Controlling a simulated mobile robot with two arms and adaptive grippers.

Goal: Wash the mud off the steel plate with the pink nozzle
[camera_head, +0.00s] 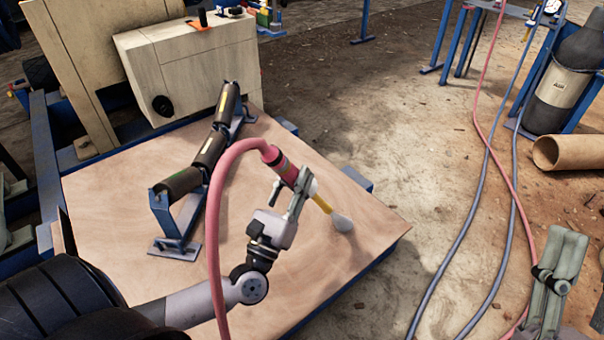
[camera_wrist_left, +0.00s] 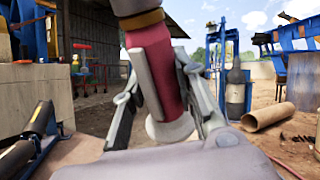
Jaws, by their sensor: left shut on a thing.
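My left gripper (camera_head: 298,193) is shut on the pink nozzle (camera_head: 284,168) above the wooden tabletop. The nozzle slants down to the right, and its yellow tip (camera_head: 322,204) points at a pale rounded patch or piece (camera_head: 342,223) just beyond it; I cannot tell which. A pink hose (camera_head: 214,215) arches from the nozzle's back end. In the left wrist view the pink nozzle body (camera_wrist_left: 155,70) stands between the fingers. My right gripper (camera_head: 553,285) is at the lower right, apart from the table; its jaw state is unclear. I cannot make out a steel plate or mud on one.
The wooden tabletop (camera_head: 275,280) carries a blue frame with black rollers (camera_head: 210,150) left of the nozzle. A beige box (camera_head: 190,65) stands behind. Blue-grey and pink hoses (camera_head: 478,215) cross the ground at right, near a brown pipe (camera_head: 568,153) and a dark cylinder (camera_head: 563,85).

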